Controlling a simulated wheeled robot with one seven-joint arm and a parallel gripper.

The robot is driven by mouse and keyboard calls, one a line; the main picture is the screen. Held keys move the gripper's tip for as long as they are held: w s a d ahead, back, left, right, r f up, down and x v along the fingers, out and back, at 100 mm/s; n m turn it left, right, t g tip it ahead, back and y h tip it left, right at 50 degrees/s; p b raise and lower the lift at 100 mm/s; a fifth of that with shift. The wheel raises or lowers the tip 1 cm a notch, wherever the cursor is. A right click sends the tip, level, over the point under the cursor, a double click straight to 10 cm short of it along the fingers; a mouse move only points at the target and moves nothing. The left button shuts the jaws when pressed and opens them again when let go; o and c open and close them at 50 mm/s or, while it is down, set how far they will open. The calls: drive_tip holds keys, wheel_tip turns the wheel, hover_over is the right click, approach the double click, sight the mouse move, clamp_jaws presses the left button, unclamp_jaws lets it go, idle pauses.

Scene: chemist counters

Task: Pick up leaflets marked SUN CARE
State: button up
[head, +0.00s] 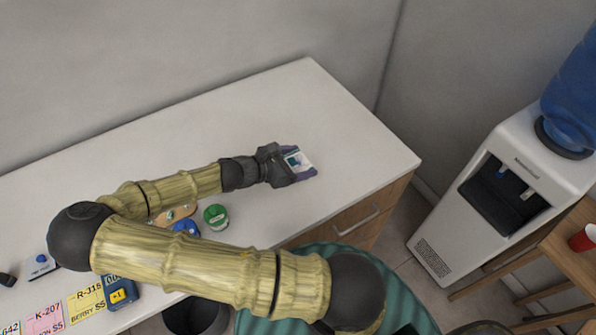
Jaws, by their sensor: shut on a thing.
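My gripper (289,168) is at the far right part of the white counter (345,125), shut on a small flat piece, the leaflets (299,160). They look white with a teal and dark print and a purple edge. Their lettering is too small to read, so I cannot tell whether they say SUN CARE. The fingers hide part of them. I cannot tell whether they touch the counter top or are just above it.
A green-lidded tub (215,216) and a blue item (185,229) stand near my arm. A water cooler (500,190) stands right of the counter. The counter's back right is clear.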

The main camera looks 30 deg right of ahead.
drive_tip(key=shift+r, duration=0.6)
